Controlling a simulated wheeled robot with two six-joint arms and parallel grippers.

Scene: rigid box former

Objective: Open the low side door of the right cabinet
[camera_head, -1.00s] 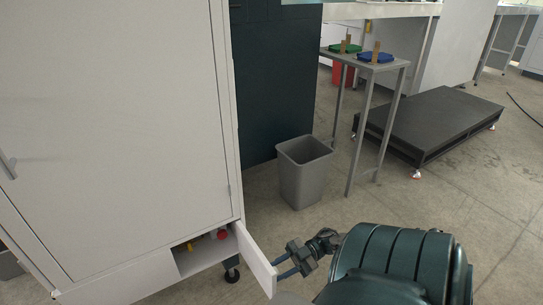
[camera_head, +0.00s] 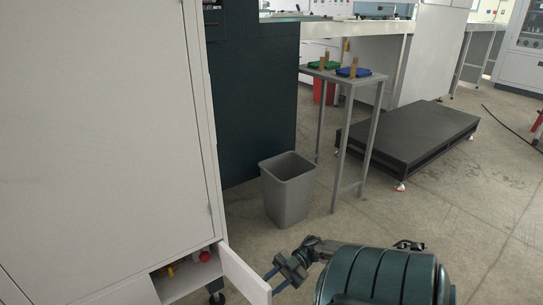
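The right cabinet (camera_head: 105,130) is the tall light-grey one filling the left of the head view. Its low side door (camera_head: 243,279) at the bottom right corner stands open, swung outward to the right. Behind it the low compartment (camera_head: 188,279) shows a red item (camera_head: 204,256) and a yellow item inside. My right gripper (camera_head: 272,281) is just right of the door's free edge, on its outer face. Its two fingers look apart with nothing between them; I cannot tell if they touch the door. My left gripper is not in view.
A grey waste bin (camera_head: 288,190) stands on the floor beyond the door. A narrow metal table (camera_head: 340,80) with green and blue items is behind it. A low black platform (camera_head: 408,138) is at the right. The floor between is clear.

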